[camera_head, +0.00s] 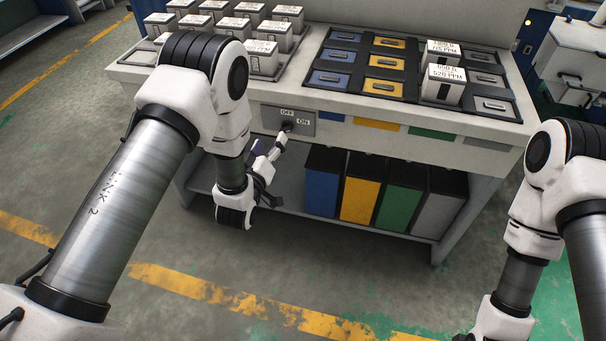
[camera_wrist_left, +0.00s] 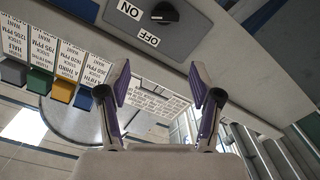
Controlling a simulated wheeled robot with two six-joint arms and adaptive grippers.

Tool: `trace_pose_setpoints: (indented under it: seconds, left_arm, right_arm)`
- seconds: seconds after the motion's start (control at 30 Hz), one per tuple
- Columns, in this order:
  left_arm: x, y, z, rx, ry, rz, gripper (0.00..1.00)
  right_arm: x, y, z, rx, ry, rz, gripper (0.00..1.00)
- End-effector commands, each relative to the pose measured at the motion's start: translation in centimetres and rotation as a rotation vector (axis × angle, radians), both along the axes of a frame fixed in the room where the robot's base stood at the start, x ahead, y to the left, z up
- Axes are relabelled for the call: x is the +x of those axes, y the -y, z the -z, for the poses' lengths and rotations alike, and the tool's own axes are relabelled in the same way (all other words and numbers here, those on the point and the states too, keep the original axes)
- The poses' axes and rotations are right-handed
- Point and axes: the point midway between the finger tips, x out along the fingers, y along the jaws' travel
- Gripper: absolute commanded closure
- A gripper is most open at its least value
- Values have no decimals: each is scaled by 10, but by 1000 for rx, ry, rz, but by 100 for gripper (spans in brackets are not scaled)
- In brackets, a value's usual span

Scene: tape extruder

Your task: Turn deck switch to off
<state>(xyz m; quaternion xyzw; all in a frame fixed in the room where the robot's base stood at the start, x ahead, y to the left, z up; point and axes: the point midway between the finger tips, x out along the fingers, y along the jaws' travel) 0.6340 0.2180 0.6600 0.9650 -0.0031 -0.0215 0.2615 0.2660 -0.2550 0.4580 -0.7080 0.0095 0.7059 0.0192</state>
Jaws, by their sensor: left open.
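The deck switch is a dark round knob (camera_wrist_left: 165,13) on a grey plate (camera_head: 309,128) on the front of the workbench. In the head view, the OFF label is above the knob and the ON label is to its right. The left wrist view shows the panel upside down, and a light mark on the knob seems to face the ON side. My left gripper (camera_wrist_left: 160,84) is open with nothing between its fingers. In the head view it (camera_head: 279,147) is just below and in front of the knob, which it partly hides. My right gripper is out of frame.
White labelled boxes (camera_head: 225,27) and a dark tray (camera_head: 328,100) of blue, yellow and grey compartments cover the bench top. Blue, yellow, green and grey bins (camera_head: 360,187) stand on the shelf (camera_head: 285,205) under the bench. Floor in front is clear.

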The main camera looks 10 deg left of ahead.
Motion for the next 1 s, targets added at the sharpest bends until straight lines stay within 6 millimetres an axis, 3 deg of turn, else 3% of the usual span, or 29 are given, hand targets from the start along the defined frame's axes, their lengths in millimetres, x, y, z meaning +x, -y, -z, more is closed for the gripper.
trace_pose_setpoints:
  seconds: [0.03,0.17,0.37,0.7,1.0]
  left_arm:
    - [6,3,24,2,22,6,35]
    - [11,8,31,7,43,17,35]
    - [23,9,27,7,51,17,35]
    - [82,11,28,8,48,16,35]
    - [90,11,27,9,45,17,35]
  right_arm:
    - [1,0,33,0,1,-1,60]
    - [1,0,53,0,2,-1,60]
    - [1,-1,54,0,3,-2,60]
    - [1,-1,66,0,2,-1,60]
    - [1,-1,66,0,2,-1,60]
